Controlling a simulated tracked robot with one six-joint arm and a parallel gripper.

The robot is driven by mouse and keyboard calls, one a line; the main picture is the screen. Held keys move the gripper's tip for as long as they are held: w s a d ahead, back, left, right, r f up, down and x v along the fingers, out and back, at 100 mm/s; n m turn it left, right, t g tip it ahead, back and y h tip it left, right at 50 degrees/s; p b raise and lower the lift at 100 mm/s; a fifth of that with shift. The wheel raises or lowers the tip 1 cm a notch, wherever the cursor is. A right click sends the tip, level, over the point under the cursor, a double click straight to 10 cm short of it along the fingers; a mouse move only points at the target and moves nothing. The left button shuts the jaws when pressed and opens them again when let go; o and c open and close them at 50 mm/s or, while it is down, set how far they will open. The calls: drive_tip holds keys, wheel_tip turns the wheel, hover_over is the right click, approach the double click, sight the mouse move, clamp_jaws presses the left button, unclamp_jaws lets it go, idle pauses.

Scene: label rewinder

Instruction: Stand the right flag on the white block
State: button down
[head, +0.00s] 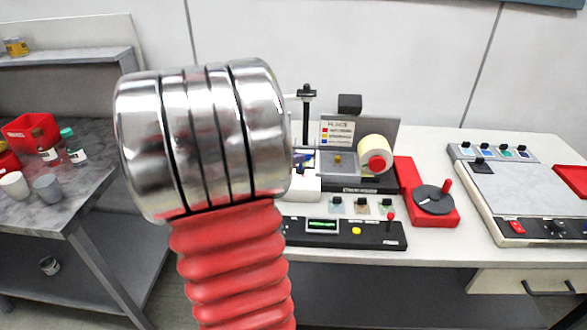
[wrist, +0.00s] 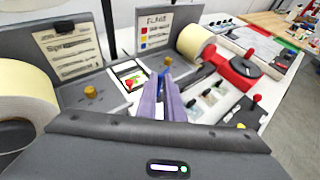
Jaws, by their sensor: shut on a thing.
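In the wrist view the purple fingers of my gripper (wrist: 166,85) are closed together. A small blue piece (wrist: 167,62), which looks like a flag, shows at their tips; its lower part is hidden. In the head view my large metal arm joint covers most of the arm, and only a bit of blue and dark shows at its right edge. A white block (head: 306,184) stands there, at the left end of the rewinder, partly hidden. The flags sign (wrist: 166,30) shows red, blue and yellow squares; it also stands behind the machine in the head view (head: 338,131).
A cream label roll (head: 372,147) sits at the rewinder's right, beside a red crank unit (head: 433,200). A black control panel (head: 370,236) lies along the front. Another roll (wrist: 24,105) and a splice sign (wrist: 72,47) are at the wrist view's left. A grey console (head: 530,190) stands further right.

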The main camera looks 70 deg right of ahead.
sight(299, 168)
drive_tip(key=shift+f, duration=1.85)
drive_tip(key=shift+f, duration=0.1)
drive_tip(key=c, duration=1.9)
unclamp_jaws()
drive_tip(key=v, duration=1.2)
drive_tip(key=shift+a, duration=0.1)
